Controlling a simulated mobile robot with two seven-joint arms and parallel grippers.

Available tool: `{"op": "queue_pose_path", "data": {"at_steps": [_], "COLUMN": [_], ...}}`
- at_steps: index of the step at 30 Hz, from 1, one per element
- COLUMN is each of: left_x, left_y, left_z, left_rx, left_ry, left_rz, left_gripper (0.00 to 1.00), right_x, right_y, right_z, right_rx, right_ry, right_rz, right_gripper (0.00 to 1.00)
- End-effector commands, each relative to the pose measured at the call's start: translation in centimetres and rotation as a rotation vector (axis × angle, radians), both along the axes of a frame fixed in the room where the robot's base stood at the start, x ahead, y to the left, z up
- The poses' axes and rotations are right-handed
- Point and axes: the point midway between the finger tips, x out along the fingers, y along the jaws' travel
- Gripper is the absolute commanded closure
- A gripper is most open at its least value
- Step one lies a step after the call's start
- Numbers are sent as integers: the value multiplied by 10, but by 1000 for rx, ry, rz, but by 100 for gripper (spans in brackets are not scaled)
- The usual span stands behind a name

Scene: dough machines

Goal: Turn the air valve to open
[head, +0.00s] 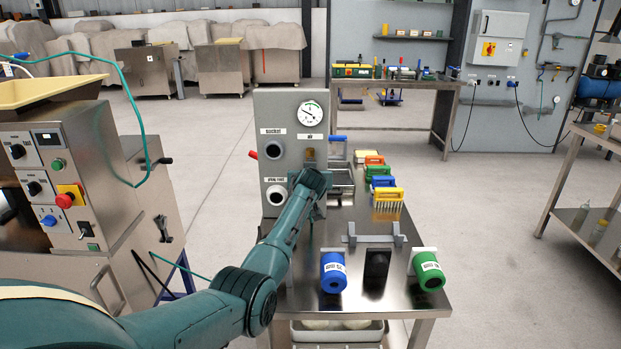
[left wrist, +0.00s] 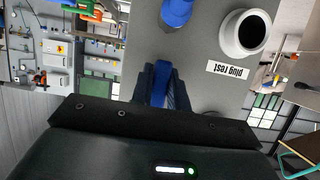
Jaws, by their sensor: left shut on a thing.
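A grey upright panel (head: 270,108) stands on the steel table, with a round gauge (head: 310,113) and an "air" label below it. My left gripper (head: 310,182) reaches the panel's front below that label and hides much of what is there. In the left wrist view, which is upside down, my left gripper (left wrist: 163,90) is shut on a blue piece (left wrist: 162,68), apparently the air valve's handle. Its full shape and angle are hidden by the fingers. A second blue fitting (left wrist: 177,10) shows at the top edge of that view. My right gripper is out of view.
The panel has a "socket" hole (head: 272,146) and a plug rest (head: 276,195); a red part (head: 252,154) sticks out at its left. Several coloured brushes (head: 388,198) lie right. A dough machine (head: 75,190) stands left.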

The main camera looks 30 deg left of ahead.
Motion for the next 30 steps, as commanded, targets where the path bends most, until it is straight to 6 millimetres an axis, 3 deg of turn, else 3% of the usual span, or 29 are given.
{"op": "queue_pose_path", "data": {"at_steps": [6,7,14,23,30], "left_x": [-1,-1,0,-1,-15], "left_y": [1,1,1,0,-9], "left_z": [0,0,0,1,8], "left_rx": [9,9,5,4,3], "left_ry": [6,6,4,2,1], "left_rz": [0,0,0,0,0], "left_gripper": [100,81,62,62,62], "right_x": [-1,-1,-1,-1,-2], "right_y": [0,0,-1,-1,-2], "right_z": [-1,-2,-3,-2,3], "right_rx": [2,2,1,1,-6], "right_ry": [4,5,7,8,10], "right_rz": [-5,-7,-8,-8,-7], "right_gripper": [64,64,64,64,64]}}
